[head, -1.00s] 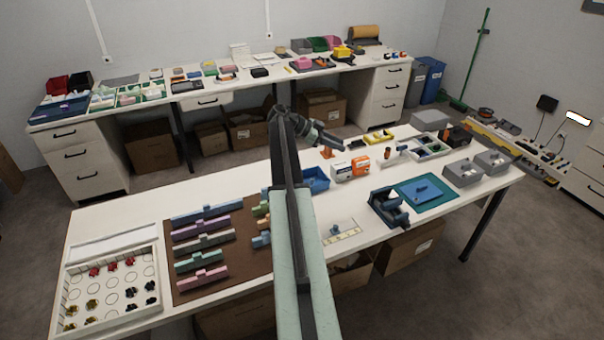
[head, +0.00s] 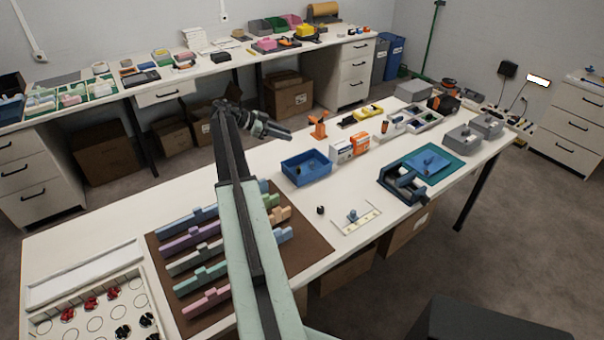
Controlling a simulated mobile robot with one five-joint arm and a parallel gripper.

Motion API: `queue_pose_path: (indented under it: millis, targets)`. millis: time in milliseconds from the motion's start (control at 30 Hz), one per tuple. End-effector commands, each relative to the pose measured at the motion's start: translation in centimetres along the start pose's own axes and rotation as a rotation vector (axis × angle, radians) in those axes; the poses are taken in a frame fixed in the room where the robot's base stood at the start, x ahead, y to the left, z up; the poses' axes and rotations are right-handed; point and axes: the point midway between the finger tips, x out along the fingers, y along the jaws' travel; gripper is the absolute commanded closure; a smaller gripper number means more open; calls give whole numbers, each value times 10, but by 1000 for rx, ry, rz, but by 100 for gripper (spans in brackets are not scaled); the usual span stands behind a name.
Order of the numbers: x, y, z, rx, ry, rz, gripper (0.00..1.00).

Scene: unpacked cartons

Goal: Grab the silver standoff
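I cannot pick out a silver standoff for certain; at this size the small parts on the table are hard to tell apart. My gripper (head: 284,132) is at the end of my raised arm, above the near white table (head: 335,260), pointing right. Its fingers are too small and dark to tell open from shut. A blue bin (head: 306,168) stands on the table to the right below it, with small dark contents that I cannot make out. A small dark piece (head: 320,210) lies on the bare tabletop in front of the bin.
A brown mat (head: 308,252) with several coloured blocks lies left of centre, partly behind my arm.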

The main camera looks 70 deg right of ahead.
Motion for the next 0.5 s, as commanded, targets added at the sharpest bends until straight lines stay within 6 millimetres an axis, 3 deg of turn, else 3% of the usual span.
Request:
queue_pose_path:
  millis: [33, 300, 500]
  targets:
    - [12, 0, 20, 0, 0, 1, 72]
    - [42, 0, 75, 0, 0, 0, 72]
    - [47, -1, 92, -2, 0, -4, 72]
